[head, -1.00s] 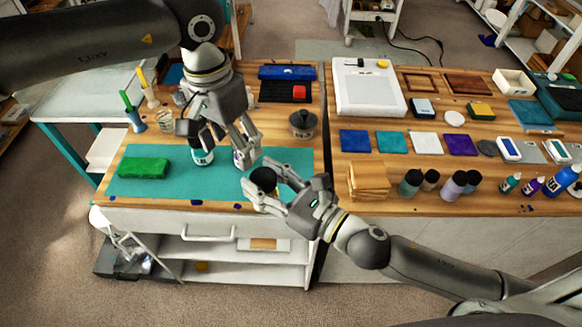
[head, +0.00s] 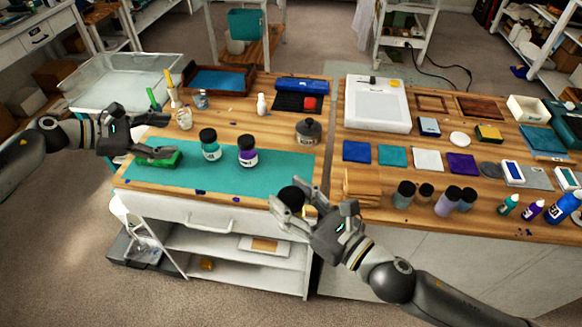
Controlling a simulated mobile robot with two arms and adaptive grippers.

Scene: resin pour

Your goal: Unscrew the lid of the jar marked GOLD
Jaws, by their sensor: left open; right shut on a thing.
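My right gripper (head: 292,207) is shut on a jar with a black lid (head: 291,196), at the front edge of the left table. A bit of yellow-gold shows on the jar (head: 310,212) between the fingers; its label cannot be read and the fingers hide most of its body. The lid is on the jar. My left gripper (head: 167,138) is open at the left, over or close to a green block (head: 160,159), away from the gold jar. I cannot tell whether it touches the block.
A teal jar (head: 210,147) and a purple jar (head: 247,153), both black-lidded, stand on the teal mat (head: 215,180). A dark grey pot (head: 308,132) stands behind the mat's right end.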

